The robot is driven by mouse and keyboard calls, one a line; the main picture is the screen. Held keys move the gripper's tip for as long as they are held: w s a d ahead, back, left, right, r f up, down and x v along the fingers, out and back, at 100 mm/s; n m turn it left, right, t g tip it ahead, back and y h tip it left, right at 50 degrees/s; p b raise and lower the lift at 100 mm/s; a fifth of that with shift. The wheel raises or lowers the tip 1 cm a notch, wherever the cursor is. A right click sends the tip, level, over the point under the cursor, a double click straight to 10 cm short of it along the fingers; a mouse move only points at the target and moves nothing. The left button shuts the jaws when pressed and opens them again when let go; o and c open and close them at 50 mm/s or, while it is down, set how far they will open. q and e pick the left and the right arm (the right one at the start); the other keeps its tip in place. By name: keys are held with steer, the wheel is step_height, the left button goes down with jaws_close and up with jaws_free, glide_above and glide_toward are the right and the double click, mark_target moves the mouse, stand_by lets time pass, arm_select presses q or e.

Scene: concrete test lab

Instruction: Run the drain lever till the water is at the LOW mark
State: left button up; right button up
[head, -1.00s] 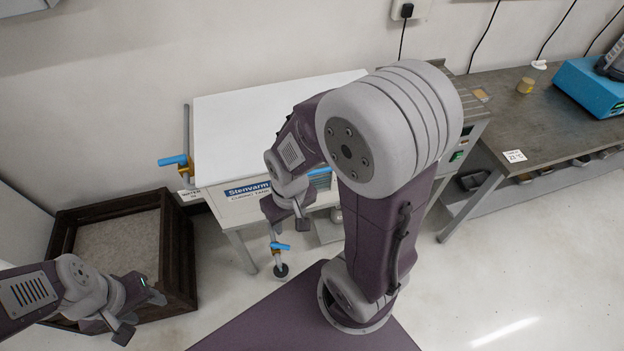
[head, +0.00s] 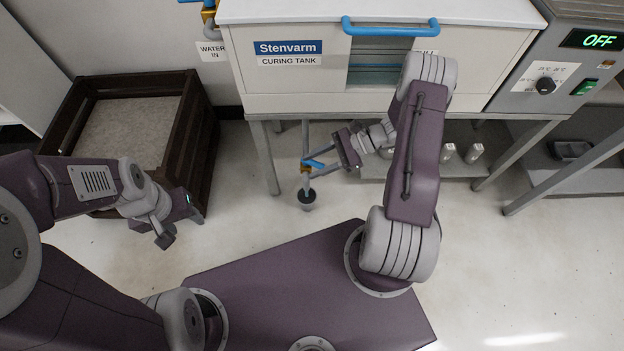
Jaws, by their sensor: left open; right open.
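The drain lever (head: 314,163) is a small blue handle on a brass valve under the curing tank (head: 290,90). Its pipe runs down to a round drain (head: 307,199) on the floor. My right gripper (head: 347,150) is open, just right of the lever; I see no clear contact. The tank's front has a window (head: 372,75) with bluish bands behind it, partly covered by my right arm. A label at its right is partly hidden, and I cannot make out a LOW mark or the water level. My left gripper (head: 181,220) is open and empty, low at the left.
A dark wooden crate (head: 195,135) with pale contents stands left of the tank, close to my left gripper. A "WATER IN" label (head: 211,50) is beside the inlet pipe. A control box (head: 570,65) reading OFF is at right. Table legs flank the drain pipe.

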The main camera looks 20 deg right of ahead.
steer(key=w+d+f+m+t+y+b, duration=0.1)
steer(key=w+d+f+m+t+b, duration=0.2)
steer(key=f, duration=0.5)
steer(key=w+d+f+m+t+b, duration=0.1)
steer(key=d+f+m+t+b, duration=0.3)
steer(key=f, duration=0.3)
steer(key=m+t+h+b, duration=0.1)
steer(key=m+t+b, duration=0.2)
steer(key=t, duration=0.2)
glide_toward(310, 162)
steer(key=shift+n+g, duration=0.3)
steer(key=shift+g, duration=0.1)
steer(key=b+x, duration=0.1)
steer(key=x, duration=0.2)
steer(key=b+x, duration=0.1)
steer(key=x, duration=0.2)
steer(key=b+x, duration=0.2)
steer(key=x, duration=0.1)
steer(key=shift+w+d+f, duration=0.3)
steer(key=shift+d+f, duration=0.05)
steer(key=shift+f, duration=0.05)
steer(key=shift+w+a+r, duration=0.2)
steer(key=shift+w+a, duration=0.25)
arm_select(q)
step_height(310, 162, down, 18)
steer(key=shift+w+a+f, duration=0.25)
steer(key=shift+w, duration=0.05)
arm_select(e)
jaws_close()
